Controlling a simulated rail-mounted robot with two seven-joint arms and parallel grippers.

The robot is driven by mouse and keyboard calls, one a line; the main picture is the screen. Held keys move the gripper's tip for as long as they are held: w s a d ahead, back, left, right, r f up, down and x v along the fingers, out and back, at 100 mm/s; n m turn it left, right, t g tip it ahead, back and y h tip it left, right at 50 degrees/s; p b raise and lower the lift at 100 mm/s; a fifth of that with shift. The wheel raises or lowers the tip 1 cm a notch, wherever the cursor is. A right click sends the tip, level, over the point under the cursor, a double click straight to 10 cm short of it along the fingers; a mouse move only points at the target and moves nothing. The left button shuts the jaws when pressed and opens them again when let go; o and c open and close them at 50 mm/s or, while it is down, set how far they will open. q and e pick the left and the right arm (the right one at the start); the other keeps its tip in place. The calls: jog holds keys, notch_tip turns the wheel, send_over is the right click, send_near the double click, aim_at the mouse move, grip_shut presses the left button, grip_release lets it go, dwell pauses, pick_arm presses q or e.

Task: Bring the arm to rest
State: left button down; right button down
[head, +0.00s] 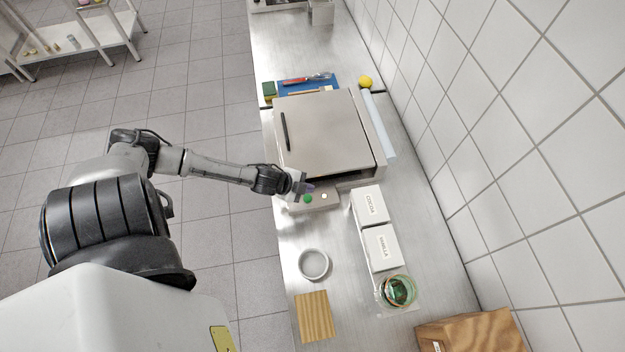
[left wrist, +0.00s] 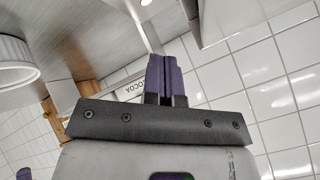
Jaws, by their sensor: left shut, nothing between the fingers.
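My left arm comes in from the left over the steel counter. Its gripper (head: 310,188) is shut and empty, just above the front control panel of a grey flat-lidded appliance (head: 325,135). The panel carries a green button (head: 307,198) and a pale button (head: 324,195). I cannot tell whether the fingertips touch the panel. In the left wrist view the two purple fingers (left wrist: 166,78) lie together with nothing between them. My right gripper is not in view.
Boxes marked cocoa (head: 370,205) and vanilla (head: 381,247) stand right of the panel. Open tiled floor (head: 205,80) lies left of the counter.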

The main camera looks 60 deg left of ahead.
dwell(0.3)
pick_arm(q)
jog(key=s+d+r+n+g+p, duration=0.1)
jog(key=s+d+r+n+p, duration=0.3)
jog(key=d+r+p, duration=0.55)
jog(key=s+d+r+n+g+p, duration=0.1)
jog(key=s+d+r+n+g, duration=0.1)
jog(key=s+d+r, duration=0.2)
jog(key=s+d+r+n+g+y+p, duration=0.1)
jog(key=s+d+r+n+g, duration=0.1)
jog(key=s+d+r, duration=0.3)
notch_tip(320, 180, up, 4)
jog(key=shift+d+f+n+y, duration=0.1)
jog(key=shift+d+n+y, duration=0.15)
jog(key=shift+n, duration=0.35)
jog(key=shift+s+a, duration=0.1)
